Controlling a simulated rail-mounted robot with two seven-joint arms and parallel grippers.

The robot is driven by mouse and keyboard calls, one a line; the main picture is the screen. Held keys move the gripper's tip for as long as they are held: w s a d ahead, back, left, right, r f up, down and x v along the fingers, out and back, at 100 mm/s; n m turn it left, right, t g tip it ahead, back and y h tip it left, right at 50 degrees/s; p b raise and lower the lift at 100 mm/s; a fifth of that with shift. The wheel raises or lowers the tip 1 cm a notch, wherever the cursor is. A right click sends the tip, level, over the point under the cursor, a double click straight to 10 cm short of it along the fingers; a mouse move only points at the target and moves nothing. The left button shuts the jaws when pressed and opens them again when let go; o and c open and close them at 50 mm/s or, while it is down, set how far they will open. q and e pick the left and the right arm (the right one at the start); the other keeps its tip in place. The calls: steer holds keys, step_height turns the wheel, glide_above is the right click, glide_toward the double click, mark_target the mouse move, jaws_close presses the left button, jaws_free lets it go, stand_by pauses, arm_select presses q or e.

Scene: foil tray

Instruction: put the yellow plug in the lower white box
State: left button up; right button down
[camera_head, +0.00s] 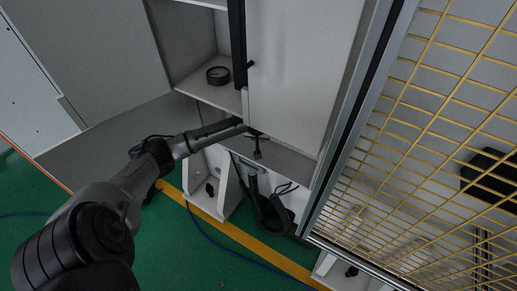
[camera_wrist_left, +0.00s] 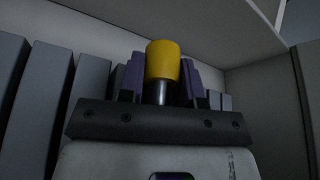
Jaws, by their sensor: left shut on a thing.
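The yellow plug (camera_wrist_left: 163,61) stands upright with a metal stem below its yellow cap. It shows in the left wrist view, between the purple pads of my left gripper (camera_wrist_left: 160,82), which is shut on it. Pale walls (camera_wrist_left: 245,90) meet in a corner behind and to the right of the plug. In the head view my left arm reaches to the lower edge of the white cabinet; its gripper end and the plug are hidden behind the white panel (camera_head: 300,75). I cannot tell which box the pale walls belong to. My right gripper is not in view.
A black ring (camera_head: 218,75) lies on the open shelf (camera_head: 215,97) left of the panel. A dark hose (camera_head: 268,210) hangs below the cabinet. Yellow wire mesh (camera_head: 430,130) fills the right side. Green floor with a blue cable (camera_head: 215,245) lies below.

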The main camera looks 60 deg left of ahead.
arm_select(q)
steer(key=shift+s+f, duration=0.1)
steer(key=shift+f, duration=0.6)
steer(key=shift+s+d+f, duration=0.1)
steer(key=shift+f, duration=0.2)
step_height(320, 180, down, 5)
steer(key=shift+r+b, duration=0.1)
steer(key=shift+b, duration=0.9)
steer(key=shift+w, duration=0.2)
steer(key=o, duration=0.9)
